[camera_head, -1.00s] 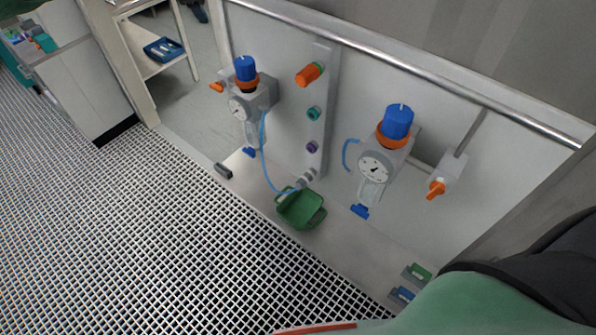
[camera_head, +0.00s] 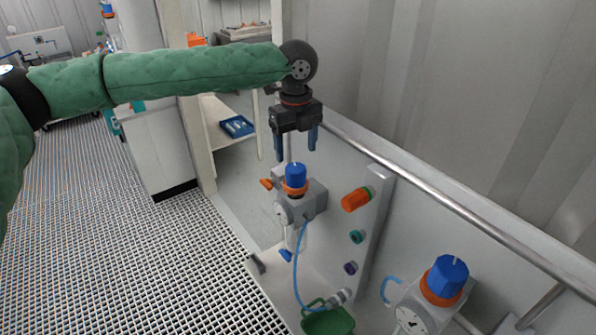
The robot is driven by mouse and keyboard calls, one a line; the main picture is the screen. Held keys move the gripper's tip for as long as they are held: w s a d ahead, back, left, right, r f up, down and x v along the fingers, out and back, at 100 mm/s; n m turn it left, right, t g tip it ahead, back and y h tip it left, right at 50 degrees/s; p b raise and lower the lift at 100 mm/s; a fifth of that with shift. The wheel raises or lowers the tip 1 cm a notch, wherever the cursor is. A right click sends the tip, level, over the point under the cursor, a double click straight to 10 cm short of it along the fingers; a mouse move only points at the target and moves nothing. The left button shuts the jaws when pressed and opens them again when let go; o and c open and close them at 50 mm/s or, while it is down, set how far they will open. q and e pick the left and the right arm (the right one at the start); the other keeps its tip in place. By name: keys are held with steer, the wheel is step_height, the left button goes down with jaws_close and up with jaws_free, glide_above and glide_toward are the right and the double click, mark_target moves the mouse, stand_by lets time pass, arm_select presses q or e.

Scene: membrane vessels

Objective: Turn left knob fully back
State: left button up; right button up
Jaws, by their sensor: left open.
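The left knob (camera_head: 295,175) is a blue cap with a white mark on top and an orange collar. It sits on the left grey regulator, which has a round gauge (camera_head: 281,213). My left gripper (camera_head: 296,155) is open and empty, pointing down above the left knob, with its two blue fingers apart. The fingertips appear higher than the knob and not touching it. The right regulator's blue knob (camera_head: 446,274) with its orange collar shows at the lower right. My right gripper is not in view.
A metal rail (camera_head: 430,192) runs along the panel's top. An orange fitting (camera_head: 357,199) and smaller teal and purple ports are on a post. A green tray (camera_head: 329,322) is at the bottom. A blue tray (camera_head: 236,126) lies on the shelf behind.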

mark_target(297, 169)
arm_select(q)
steer(key=shift+w+d+f+m, duration=0.2)
steer(key=shift+f+m, duration=0.05)
steer(key=shift+m, duration=0.05)
steer(key=shift+f+p, duration=0.3)
steer(key=shift+p, duration=0.1)
step_height(297, 169, down, 5)
steer(key=p, duration=0.3)
steer(key=shift+s+a+f, duration=0.1)
steer(key=shift+f, duration=0.8)
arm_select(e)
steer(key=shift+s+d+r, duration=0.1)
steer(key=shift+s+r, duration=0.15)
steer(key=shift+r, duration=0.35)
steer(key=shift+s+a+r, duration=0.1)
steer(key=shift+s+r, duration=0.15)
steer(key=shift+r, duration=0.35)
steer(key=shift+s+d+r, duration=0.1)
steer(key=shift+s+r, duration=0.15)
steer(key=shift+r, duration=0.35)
